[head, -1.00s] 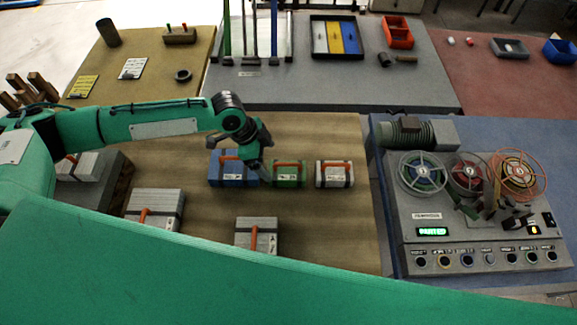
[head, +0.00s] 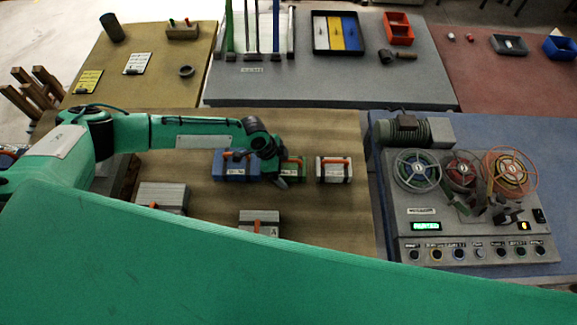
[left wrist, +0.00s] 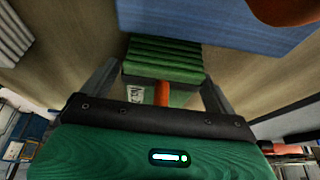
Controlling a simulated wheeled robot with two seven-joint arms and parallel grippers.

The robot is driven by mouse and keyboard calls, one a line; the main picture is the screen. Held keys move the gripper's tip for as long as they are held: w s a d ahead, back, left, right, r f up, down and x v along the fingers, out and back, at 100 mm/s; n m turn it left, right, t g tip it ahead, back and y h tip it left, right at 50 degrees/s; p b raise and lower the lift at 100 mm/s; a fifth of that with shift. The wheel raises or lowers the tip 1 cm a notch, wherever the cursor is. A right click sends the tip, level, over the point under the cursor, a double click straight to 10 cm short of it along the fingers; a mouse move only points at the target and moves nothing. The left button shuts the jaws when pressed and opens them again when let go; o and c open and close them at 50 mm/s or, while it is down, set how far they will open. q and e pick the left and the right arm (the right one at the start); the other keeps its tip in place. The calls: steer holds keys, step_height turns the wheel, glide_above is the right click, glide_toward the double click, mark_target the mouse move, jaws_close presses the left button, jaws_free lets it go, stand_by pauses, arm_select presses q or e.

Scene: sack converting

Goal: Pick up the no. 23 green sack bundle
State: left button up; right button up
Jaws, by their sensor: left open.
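The green sack bundle (head: 296,168) lies on the wooden table with an orange handle on top, between a blue bundle (head: 229,165) on its left and a white-grey bundle (head: 333,170) on its right. My left gripper (head: 277,178) is over the green bundle's left side and hides part of it. In the left wrist view, the open fingers (left wrist: 160,90) stand on either side of the green bundle (left wrist: 165,58) and its orange handle. A label shows partly beside the handle; its number is unreadable. I cannot tell whether the fingers touch anything. My right gripper is not in view.
The blue bundle is close by in the left wrist view (left wrist: 265,22). More grey bundles (head: 162,197) (head: 259,222) lie nearer on the table. A machine with wire reels (head: 470,225) stands on the right. The table is clear right of the near bundles.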

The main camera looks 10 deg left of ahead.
arm_select(q)
steer(key=c, duration=1.1)
steer(key=shift+r, duration=0.1)
